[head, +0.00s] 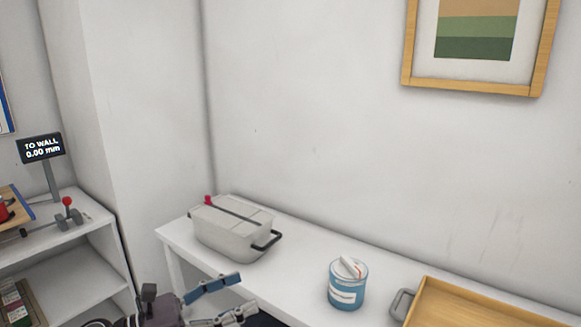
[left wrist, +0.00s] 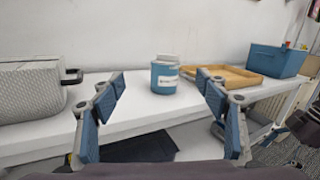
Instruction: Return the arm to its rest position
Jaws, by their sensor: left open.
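My left gripper (head: 222,302) shows at the bottom of the head view, in front of the white table. Its two blue-padded fingers stand wide apart in the left wrist view (left wrist: 160,100), with nothing between them up close. A blue can (left wrist: 164,76) with a white label stands on the table beyond the fingers; it also shows in the head view (head: 347,290).
A grey lidded box (head: 225,232) with a dark handle stands on the white table (head: 290,305). A wooden tray (head: 490,305) lies to the right of the can. A blue bin (left wrist: 277,60) is farther right. A white shelf (head: 75,240) with a display (head: 41,148) stands at left.

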